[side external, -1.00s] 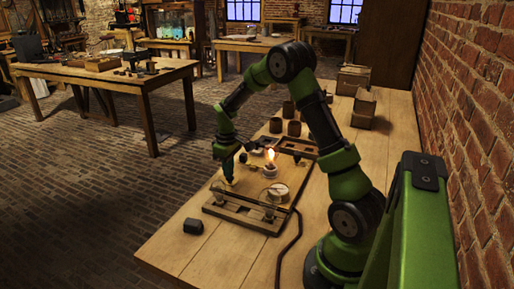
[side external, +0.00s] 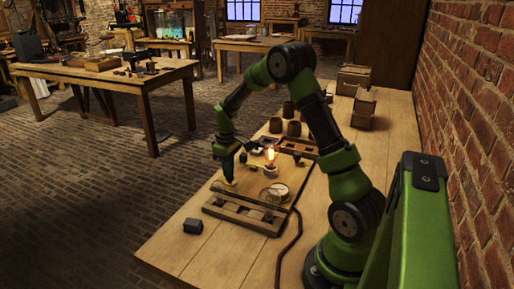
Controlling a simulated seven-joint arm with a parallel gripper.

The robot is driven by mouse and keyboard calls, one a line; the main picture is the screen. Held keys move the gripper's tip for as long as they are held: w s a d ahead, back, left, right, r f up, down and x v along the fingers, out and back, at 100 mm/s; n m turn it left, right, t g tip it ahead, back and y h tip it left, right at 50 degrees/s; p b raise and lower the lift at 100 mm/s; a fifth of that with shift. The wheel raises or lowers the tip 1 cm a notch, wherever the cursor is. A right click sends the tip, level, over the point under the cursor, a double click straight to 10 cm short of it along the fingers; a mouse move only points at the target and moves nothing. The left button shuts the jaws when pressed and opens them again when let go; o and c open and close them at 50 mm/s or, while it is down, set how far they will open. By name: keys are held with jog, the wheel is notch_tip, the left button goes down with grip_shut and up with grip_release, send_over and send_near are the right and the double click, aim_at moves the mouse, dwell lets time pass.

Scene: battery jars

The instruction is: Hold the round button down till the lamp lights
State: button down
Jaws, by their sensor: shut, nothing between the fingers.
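The lamp (side external: 270,156) is a small bulb on a pale round base (side external: 270,171), and it glows orange. My gripper (side external: 229,181) is shut and points down at the left side of the wooden board (side external: 216,208). Its tip is at a small pale round piece (side external: 226,188), which looks like the round button. The fingertips hide much of it, so I cannot tell how far down it is pressed.
A round white dial (side external: 280,190) sits on the board near the lamp. A small dark block (side external: 193,226) lies at the table's left edge. Several dark jars (side external: 276,125) and cardboard boxes (side external: 363,108) stand farther back. A dark cable (side external: 288,246) runs toward the front.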

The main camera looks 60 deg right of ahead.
jog(key=shift+s+a+f, duration=0.2)
jog(key=shift+s+f, duration=0.2)
jog(key=shift+f, duration=0.15)
notch_tip(320, 180, up, 15)
jog(key=shift+w+d, duration=0.2)
jog(key=shift+w, duration=0.15)
jog(key=s+a+r+m+t+y, duration=0.1)
jog(key=s+a+r+m+t, duration=0.1)
jog(key=s+a, duration=0.6)
jog(key=s+a+r+m+t+y, duration=0.1)
jog(key=s+a+r+t, duration=0.3)
jog(key=s+a, duration=0.5)
jog(key=a+m+t, duration=0.1)
jog(key=a, duration=0.6)
